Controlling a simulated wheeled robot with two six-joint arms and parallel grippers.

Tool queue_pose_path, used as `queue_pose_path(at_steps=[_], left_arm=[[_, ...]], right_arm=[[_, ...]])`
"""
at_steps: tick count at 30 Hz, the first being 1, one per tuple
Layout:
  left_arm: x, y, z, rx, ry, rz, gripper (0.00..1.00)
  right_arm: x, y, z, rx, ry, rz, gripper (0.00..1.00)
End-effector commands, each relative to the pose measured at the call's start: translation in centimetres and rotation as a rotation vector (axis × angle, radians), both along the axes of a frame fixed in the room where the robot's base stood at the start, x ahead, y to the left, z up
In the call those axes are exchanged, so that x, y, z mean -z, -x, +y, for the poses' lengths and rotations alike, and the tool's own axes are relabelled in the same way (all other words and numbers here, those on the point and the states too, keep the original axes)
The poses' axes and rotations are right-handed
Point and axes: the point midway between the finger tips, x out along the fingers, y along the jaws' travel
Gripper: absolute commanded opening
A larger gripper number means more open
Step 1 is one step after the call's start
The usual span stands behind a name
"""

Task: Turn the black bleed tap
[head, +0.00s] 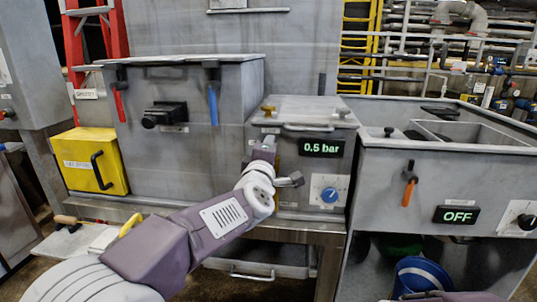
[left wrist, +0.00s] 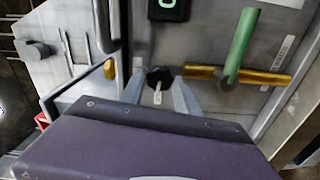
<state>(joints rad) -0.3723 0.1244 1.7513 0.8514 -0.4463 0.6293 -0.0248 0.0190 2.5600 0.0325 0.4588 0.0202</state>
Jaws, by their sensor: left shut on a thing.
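The black bleed tap (left wrist: 159,74) is a small round knob with a pale pointer on the grey panel in the left wrist view. My left gripper (left wrist: 159,82) has one grey finger on each side of the knob and is shut on it. In the head view, my left gripper (head: 267,140) reaches the front of the middle grey unit, left of the display reading 0.5 bar (head: 321,148). There, the gripper and wrist hide the tap. My right gripper is not in view.
In the left wrist view, a green lever (left wrist: 240,45) on a brass pipe (left wrist: 270,77) is close at right. The head view shows a blue dial (head: 328,194), a blue-handled lever (head: 213,102), an orange-handled lever (head: 408,190) and an OFF display (head: 456,215).

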Motion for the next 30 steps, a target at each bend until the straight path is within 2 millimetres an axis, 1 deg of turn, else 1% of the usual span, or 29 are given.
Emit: queue_pose_path(at_steps=[6,18,19,21,30], left_arm=[[0.10,-0.01,0.00,0.000,0.034,0.003,0.00],[0.09,-0.01,0.01,0.000,0.037,0.004,0.00],[0.09,-0.01,0.01,0.000,0.037,0.004,0.43],[0.08,-0.01,0.01,0.000,0.037,0.004,0.58],[0.02,0.09,0.01,0.000,0.037,0.003,0.58]], right_arm=[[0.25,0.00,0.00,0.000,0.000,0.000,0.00],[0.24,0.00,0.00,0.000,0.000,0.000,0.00],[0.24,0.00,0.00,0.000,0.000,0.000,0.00],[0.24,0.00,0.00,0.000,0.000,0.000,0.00],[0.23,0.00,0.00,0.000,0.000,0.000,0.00]])
